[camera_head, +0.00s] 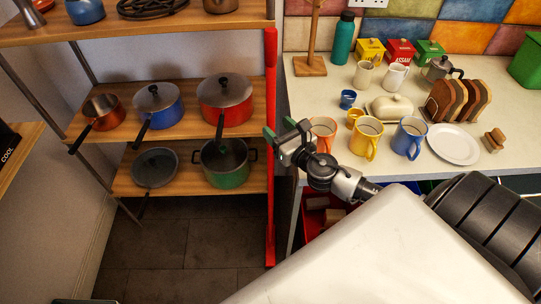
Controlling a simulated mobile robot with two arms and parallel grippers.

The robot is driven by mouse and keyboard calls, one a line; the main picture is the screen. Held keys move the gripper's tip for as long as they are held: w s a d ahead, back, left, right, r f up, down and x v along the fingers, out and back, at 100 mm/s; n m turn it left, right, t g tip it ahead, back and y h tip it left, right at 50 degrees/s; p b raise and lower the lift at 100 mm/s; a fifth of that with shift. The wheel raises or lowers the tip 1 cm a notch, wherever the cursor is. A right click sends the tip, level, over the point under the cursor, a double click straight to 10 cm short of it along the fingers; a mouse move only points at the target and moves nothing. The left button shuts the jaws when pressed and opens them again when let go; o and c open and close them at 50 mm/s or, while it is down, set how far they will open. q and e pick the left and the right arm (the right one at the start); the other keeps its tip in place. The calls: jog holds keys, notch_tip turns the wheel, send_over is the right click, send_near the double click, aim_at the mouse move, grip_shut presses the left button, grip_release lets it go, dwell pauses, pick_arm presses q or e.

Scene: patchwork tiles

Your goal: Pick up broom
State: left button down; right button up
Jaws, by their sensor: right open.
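A tall red pole, which looks like the broom (270,205), stands upright between the shelf unit and the counter. It is wider near the top, and its lower end is near the dark floor. My right gripper (279,128) has green fingertips and is open. It is in front of the counter's left edge, beside the upper half of the pole. One fingertip overlaps the pole in the picture; I cannot tell whether they touch. Nothing shows between the fingers. My left gripper is not in view.
Wooden shelves (185,26) on the left hold several pots and pans, including a green pot (225,164) close to the pole. The white counter (314,92) holds several mugs, a white plate (453,144) and toast slices. Dark floor (180,250) is clear below the shelves.

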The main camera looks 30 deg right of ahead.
jog(key=w+p, duration=0.1)
jog(key=w, duration=0.4)
jog(key=shift+w+a, duration=0.1)
jog(key=shift+w, duration=0.15)
jog(key=shift+c, duration=1.4)
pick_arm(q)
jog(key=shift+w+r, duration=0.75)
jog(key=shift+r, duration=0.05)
pick_arm(e)
jog(key=c, duration=0.7)
